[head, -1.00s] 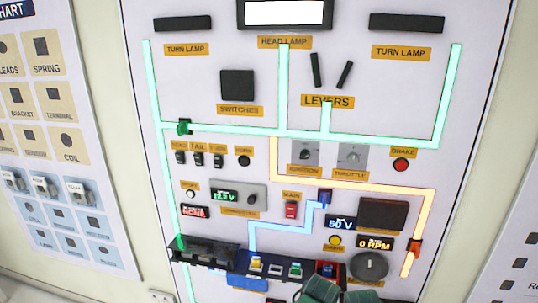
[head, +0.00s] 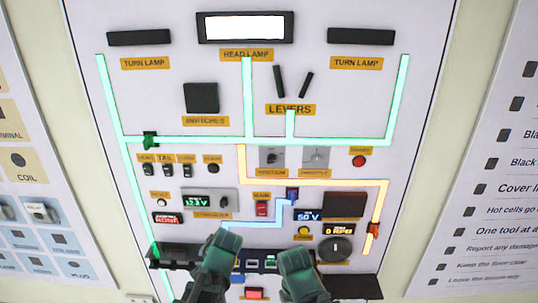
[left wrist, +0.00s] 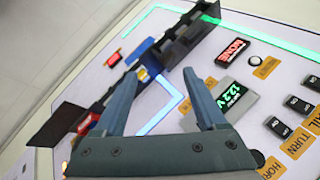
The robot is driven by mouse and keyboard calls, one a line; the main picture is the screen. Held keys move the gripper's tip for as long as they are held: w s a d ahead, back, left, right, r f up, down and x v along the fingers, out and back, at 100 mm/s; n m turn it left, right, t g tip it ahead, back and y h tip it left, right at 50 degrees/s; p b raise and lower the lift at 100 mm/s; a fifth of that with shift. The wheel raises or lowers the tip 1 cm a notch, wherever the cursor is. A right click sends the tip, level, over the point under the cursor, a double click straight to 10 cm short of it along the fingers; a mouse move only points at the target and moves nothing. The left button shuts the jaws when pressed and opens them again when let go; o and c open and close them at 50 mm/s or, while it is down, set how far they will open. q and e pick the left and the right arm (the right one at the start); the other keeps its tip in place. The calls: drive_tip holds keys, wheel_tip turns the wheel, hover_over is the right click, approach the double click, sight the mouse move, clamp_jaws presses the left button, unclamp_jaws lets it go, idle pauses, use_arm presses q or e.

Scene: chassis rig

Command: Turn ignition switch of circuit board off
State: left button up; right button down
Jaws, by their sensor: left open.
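The ignition switch (head: 271,157) is a small grey square with a dark knob, above its orange label near the middle of the circuit board (head: 345,90). Its knob angle is too small to read. An orange glowing line runs just beside it. My left gripper (head: 260,252) is in the lower middle of the head view, well below the switch, with its two dark green fingers apart. In the left wrist view, the fingers (left wrist: 165,85) are open with nothing between them. The ignition switch does not show there. My right gripper is not in view.
The throttle knob (head: 316,157) sits just right of the ignition switch. A red main switch (head: 261,208) and a voltage display (head: 205,201) lie below. A dark tray (head: 172,257) juts out along the lower board. The space before the upper board is clear.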

use_arm(q)
drive_tip(key=w+r+m+t+y, duration=0.2)
drive_tip(key=w+r+m+t, duration=0.2)
drive_tip(key=w+r+m, duration=0.15)
drive_tip(key=w+d+r+m+t+h, duration=0.3)
drive_tip(key=d+r+m, duration=0.3)
drive_tip(key=d+m, duration=0.3)
drive_tip(key=w+d+r+m+t+h, duration=0.3)
drive_tip(key=w+d+r+m+t, duration=0.2)
drive_tip(key=d+r+m, duration=0.2)
drive_tip(key=d+m, duration=0.2)
drive_tip(key=shift+w+m+t, duration=0.2)
drive_tip(key=shift+m+t, duration=0.15)
drive_tip(key=shift+t, duration=0.05)
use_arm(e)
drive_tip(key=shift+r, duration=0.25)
use_arm(q)
drive_tip(key=shift+w, duration=0.15)
